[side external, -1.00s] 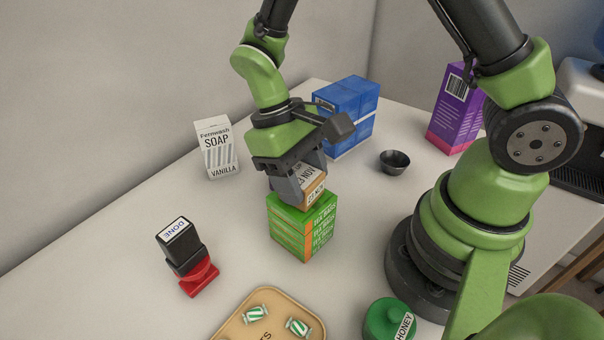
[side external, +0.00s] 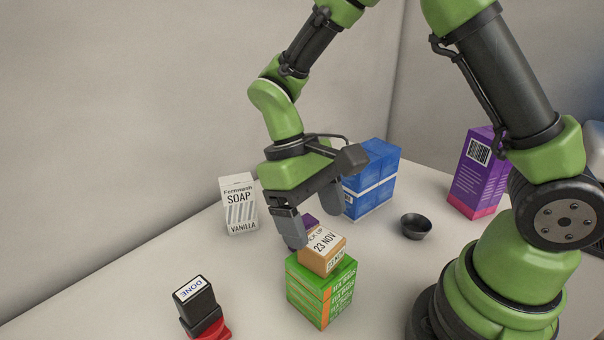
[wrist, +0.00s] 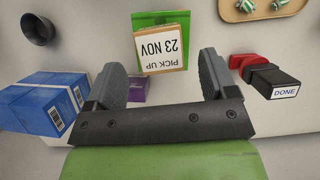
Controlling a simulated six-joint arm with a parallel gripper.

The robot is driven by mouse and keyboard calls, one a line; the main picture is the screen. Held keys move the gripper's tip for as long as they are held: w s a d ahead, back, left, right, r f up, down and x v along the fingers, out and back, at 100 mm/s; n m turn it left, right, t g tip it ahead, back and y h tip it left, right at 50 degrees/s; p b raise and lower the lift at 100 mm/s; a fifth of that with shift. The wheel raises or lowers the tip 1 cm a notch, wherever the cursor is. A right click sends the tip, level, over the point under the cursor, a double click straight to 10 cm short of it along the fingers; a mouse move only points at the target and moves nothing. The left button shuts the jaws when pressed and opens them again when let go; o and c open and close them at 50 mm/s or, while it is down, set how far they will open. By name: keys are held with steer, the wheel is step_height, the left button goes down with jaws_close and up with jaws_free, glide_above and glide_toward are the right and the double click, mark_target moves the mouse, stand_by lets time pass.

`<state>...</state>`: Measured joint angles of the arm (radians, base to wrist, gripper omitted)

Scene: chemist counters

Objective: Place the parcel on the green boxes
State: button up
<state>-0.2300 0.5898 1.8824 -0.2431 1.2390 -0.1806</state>
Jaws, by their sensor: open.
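The parcel (side external: 322,247) is a small brown box with a white label reading "PICK UP 23 NOV". It rests on top of the green boxes (side external: 321,290), which are stacked on the counter. In the wrist view the parcel (wrist: 162,48) lies over the green boxes (wrist: 150,18), whose edge shows beyond it. My gripper (side external: 318,225) is open and empty, above and behind the parcel in the side view. In the wrist view the fingers of my gripper (wrist: 163,72) are spread wide, with the parcel ahead of them and apart from them.
A purple item (wrist: 138,90) sits behind the green boxes. The blue boxes (side external: 370,180), soap box (side external: 239,205), black bowl (side external: 416,227), purple box (side external: 475,172) and black-and-red stamp (side external: 197,305) stand around. A tray with candies (wrist: 262,8) is at the wrist view's top right.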

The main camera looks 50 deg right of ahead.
steer(key=v, duration=0.7)
step_height(320, 180, up, 7)
steer(key=m+t+y, duration=0.1)
steer(key=t, duration=0.3)
glide_above(332, 231)
steer(key=s+d+r+m+t+y, duration=0.1)
steer(key=s+d+r+m+t, duration=0.1)
steer(key=s+t, duration=0.5)
steer(key=shift+s+m+t, duration=0.3)
steer(key=shift+s+m, duration=0.05)
steer(key=shift+m, duration=0.15)
